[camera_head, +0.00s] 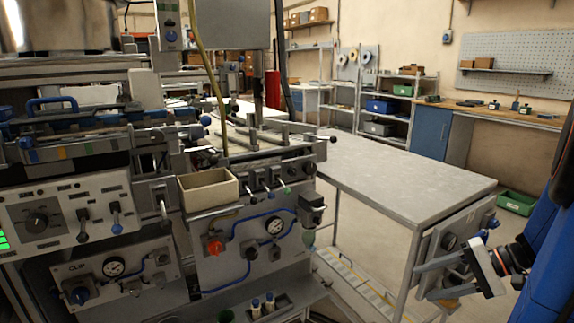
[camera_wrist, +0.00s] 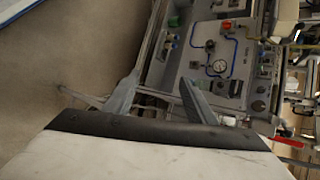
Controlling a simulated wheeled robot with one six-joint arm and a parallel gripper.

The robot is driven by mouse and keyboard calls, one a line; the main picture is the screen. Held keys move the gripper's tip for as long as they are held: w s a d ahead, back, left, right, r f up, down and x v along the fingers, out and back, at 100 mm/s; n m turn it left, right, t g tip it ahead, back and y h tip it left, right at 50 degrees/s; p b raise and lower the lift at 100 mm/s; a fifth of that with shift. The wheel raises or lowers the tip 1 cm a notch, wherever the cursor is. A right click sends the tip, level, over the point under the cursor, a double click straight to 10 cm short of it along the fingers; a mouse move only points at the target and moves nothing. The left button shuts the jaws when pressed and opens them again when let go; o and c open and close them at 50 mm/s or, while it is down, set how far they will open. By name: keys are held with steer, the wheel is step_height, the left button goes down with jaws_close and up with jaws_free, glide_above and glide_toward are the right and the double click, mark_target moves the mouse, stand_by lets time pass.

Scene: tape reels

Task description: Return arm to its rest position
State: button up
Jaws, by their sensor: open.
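My gripper (camera_head: 421,281) is at the lower right of the head view, in front of the near end of a grey table. Its two fingers point left and stand apart, with nothing between them. In the wrist view my gripper (camera_wrist: 122,84) also shows its spread fingers, with the machine's control panel (camera_wrist: 218,62) and the floor beyond. My blue arm is at the right edge of the head view.
The machine (camera_head: 225,265) with knobs, gauges and levers fills the left. An open beige box (camera_head: 207,188) sits on its front. The grey table (camera_head: 400,165) is bare. A green bin (camera_head: 515,203) stands on the floor at right. Shelves and a workbench (camera_head: 490,110) line the back.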

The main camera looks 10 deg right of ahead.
steer(key=s+a+r+n+h, duration=0.4)
steer(key=s+a+n+h, duration=0.4)
steer(key=s+a, duration=0.3)
steer(key=shift+a+n+h, duration=0.4)
steer(key=shift+a+h, duration=0.5)
steer(key=shift+a, duration=1.4)
